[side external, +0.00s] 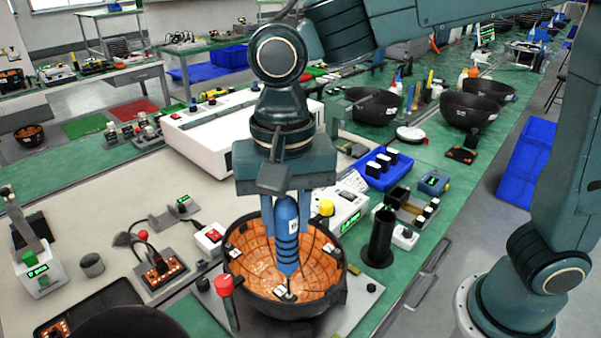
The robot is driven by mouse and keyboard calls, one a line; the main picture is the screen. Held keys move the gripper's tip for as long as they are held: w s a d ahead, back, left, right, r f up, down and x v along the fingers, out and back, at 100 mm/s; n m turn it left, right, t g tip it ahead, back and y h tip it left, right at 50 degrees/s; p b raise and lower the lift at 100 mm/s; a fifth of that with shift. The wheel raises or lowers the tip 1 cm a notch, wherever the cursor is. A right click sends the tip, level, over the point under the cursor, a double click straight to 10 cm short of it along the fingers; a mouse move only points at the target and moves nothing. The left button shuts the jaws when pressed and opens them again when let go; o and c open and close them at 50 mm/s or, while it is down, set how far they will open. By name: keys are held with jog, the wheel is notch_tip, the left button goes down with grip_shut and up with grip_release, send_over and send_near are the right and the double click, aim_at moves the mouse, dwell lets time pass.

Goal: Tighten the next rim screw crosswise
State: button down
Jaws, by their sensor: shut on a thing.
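My gripper (286,205) points down over a round dark bowl-shaped housing (296,308) with an orange, tiled inside. It is shut on a blue screwdriver (287,235) with dark bands, held upright between the fingers. The screwdriver's lower end reaches down inside the bowl, near a small pale fitting (286,294) at the near inner side. I cannot tell whether the tip touches it. Small pale rim fittings also show at the left rim (233,254) and the right rim (328,248). The far rim is partly hidden behind my gripper.
A red-topped post (224,285) stands at the bowl's left and a black cylindrical holder (380,240) at its right. A box with a yellow knob (327,208) stands close behind. A white case (225,135) and a blue tray (381,168) lie farther back.

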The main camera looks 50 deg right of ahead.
jog(key=shift+f, duration=0.55)
dwell(2.9)
jog(key=shift+r, duration=0.1)
jog(key=shift+r, duration=3)
jog(key=shift+w, duration=0.1)
